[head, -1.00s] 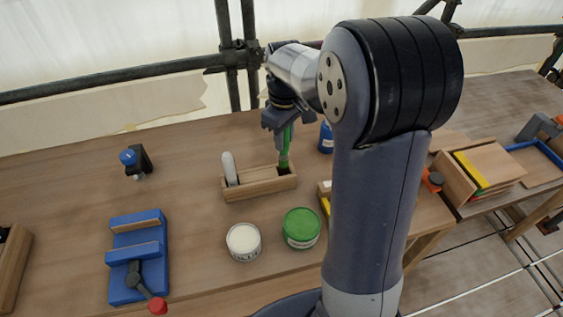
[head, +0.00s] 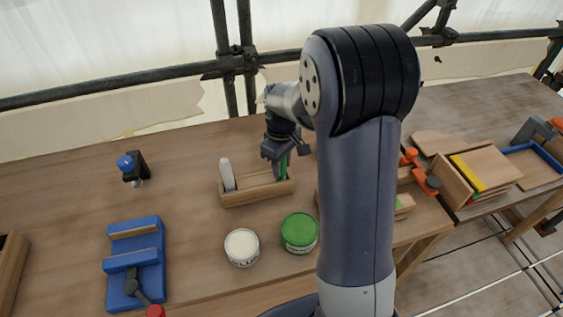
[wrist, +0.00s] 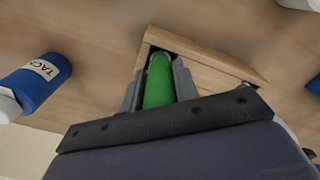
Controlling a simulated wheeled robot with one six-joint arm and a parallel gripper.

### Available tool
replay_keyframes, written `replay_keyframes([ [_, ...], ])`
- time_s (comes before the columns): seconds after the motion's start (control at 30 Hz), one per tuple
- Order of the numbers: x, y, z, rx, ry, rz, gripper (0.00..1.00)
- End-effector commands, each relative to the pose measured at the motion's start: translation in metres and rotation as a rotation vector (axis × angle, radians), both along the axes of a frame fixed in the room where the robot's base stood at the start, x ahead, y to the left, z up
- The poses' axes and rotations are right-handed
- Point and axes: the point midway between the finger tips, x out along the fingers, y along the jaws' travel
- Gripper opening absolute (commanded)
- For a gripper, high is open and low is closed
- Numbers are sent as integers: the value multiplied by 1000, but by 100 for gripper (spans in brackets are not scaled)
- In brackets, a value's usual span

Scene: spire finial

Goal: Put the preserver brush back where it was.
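The preserver brush has a green handle (head: 285,166) and stands upright in the right end of the wooden holder (head: 250,197). Its bristles are hidden inside the holder. My gripper (head: 284,158) is low over that end, with its fingers on either side of the handle. In the wrist view the fingers press close on both sides of the green handle (wrist: 159,82), at the opening of the wooden holder (wrist: 205,60).
A pale-handled tool (head: 227,174) stands at the holder's left end. A white can (head: 242,247) and a green can (head: 299,232) stand in front. A blue vise (head: 134,262) is at left.

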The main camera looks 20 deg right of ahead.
Motion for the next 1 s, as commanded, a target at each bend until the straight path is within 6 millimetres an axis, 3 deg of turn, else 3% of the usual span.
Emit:
replay_keyframes([
  [0.2,0,0,0,0,0,0,47],
  [0.57,0,0,8,0,-1,0,48],
  [1.0,1,0,95,0,-5,0,48],
])
